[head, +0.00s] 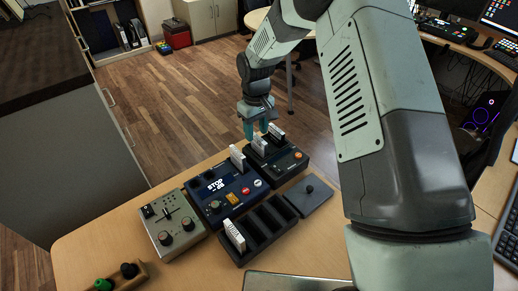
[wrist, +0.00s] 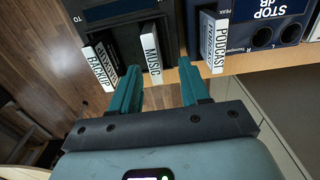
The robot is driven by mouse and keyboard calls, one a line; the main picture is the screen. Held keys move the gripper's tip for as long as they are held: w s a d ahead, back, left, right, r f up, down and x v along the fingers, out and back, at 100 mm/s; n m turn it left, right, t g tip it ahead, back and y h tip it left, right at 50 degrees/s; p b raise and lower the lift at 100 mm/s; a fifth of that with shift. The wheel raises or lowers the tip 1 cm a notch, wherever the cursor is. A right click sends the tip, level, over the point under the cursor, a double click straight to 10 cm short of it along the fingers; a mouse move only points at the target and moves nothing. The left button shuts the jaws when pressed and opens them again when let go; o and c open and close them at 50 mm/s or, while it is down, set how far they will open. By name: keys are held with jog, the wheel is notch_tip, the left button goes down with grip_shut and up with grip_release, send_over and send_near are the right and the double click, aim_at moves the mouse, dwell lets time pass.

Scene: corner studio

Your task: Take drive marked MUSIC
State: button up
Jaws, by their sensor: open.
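The drive marked MUSIC (wrist: 152,58) is a slim white-faced block standing in a dark unit (wrist: 123,12) in the wrist view. It also shows in the head view (head: 260,146), where its label is too small to read. My gripper (wrist: 160,75) is open and empty, with teal fingers on either side of the MUSIC drive in the picture, the left finger closer to it. In the head view my gripper (head: 256,129) is above the unit's far side, pointing down. I cannot tell its exact height over the drive.
The BACKUP drive (wrist: 101,67) stands close beside MUSIC; the PODCAST drive (wrist: 214,45) stands in the blue STOP dB unit (head: 207,199). Another white drive (head: 234,236) stands in a black slotted rack (head: 270,226). A grey mixer (head: 171,229) and a dark lidded plate (head: 308,197) flank them.

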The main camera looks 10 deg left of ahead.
aim_at(259, 138)
jog(key=f, duration=0.5)
jog(key=shift+w+d, duration=0.2)
jog(key=shift+d, duration=0.2)
jog(key=shift+c, duration=0.3)
grip_shut()
